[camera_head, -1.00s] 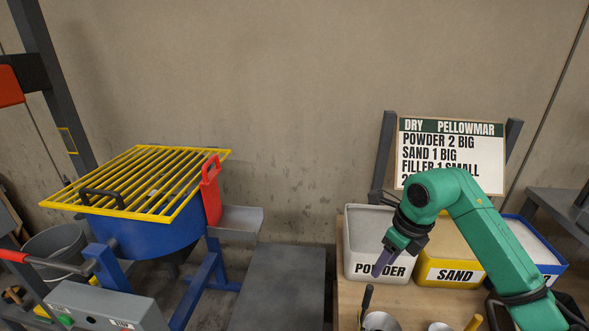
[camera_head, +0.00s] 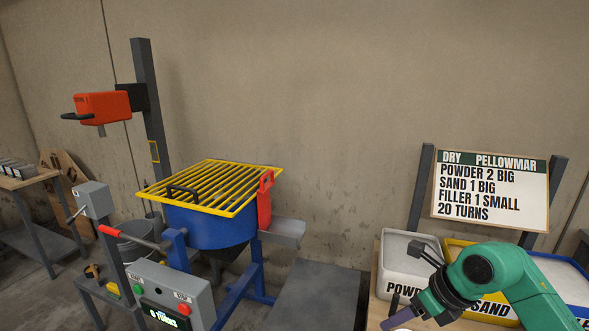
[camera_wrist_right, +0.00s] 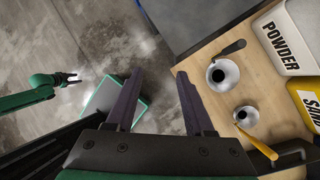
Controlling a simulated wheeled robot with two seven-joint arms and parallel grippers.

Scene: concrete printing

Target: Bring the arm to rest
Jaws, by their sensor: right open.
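My right arm comes in from the lower right in the head view. Its gripper (camera_head: 402,318) hangs low in front of the powder bin, near the bottom edge of the picture. In the right wrist view the two purple fingers of this gripper (camera_wrist_right: 160,100) stand well apart with nothing between them. They point over the table's edge and the grey floor. My left arm does not show in the head view, but a green arm with a small dark gripper (camera_wrist_right: 70,78) shows at the left of the right wrist view; its jaws look apart.
A wooden table (camera_wrist_right: 215,50) carries powder (camera_head: 405,262), sand (camera_head: 460,254) and filler bins, plus two metal scoops (camera_wrist_right: 222,76) (camera_wrist_right: 247,117). A recipe board (camera_head: 491,190) stands behind. A blue mixer (camera_head: 210,228) with a yellow grid, a control box (camera_head: 160,290) and an orange machine (camera_head: 102,107) are at left.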

